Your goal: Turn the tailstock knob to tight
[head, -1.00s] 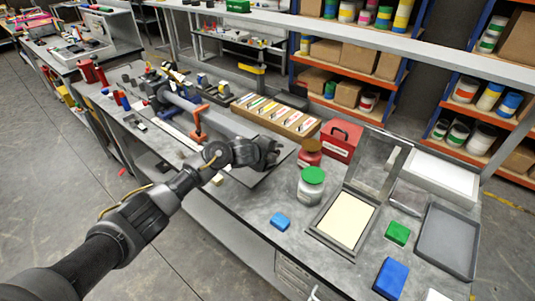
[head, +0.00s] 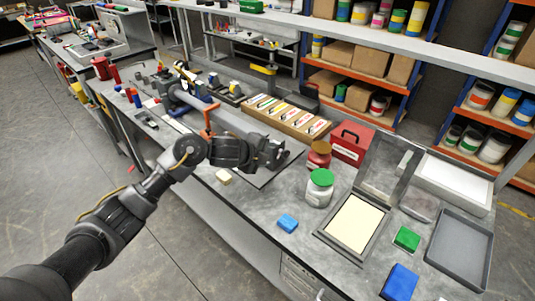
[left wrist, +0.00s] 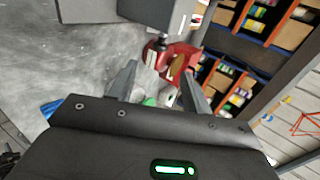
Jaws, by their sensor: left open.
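The lathe-like fixture with a long grey tube (head: 232,121) lies along the bench. Its near end is hidden behind my left gripper (head: 277,154), which is above the dark plate (head: 262,178) at that end. In the left wrist view a grey block (left wrist: 150,12), likely the tailstock, is just beyond the open fingers (left wrist: 158,88). A small dark stub (left wrist: 162,42) projects from it toward the gap; I cannot tell if this is the knob. Nothing is visibly held between the fingers. The knob's setting cannot be read. My right gripper is not in view.
A jar with a brown lid (head: 319,156) and a jar with a green lid (head: 320,187) stand right of the gripper. A red toolbox (head: 352,142) is behind them. A cream block (head: 224,176) and a blue block (head: 288,223) lie near the front edge.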

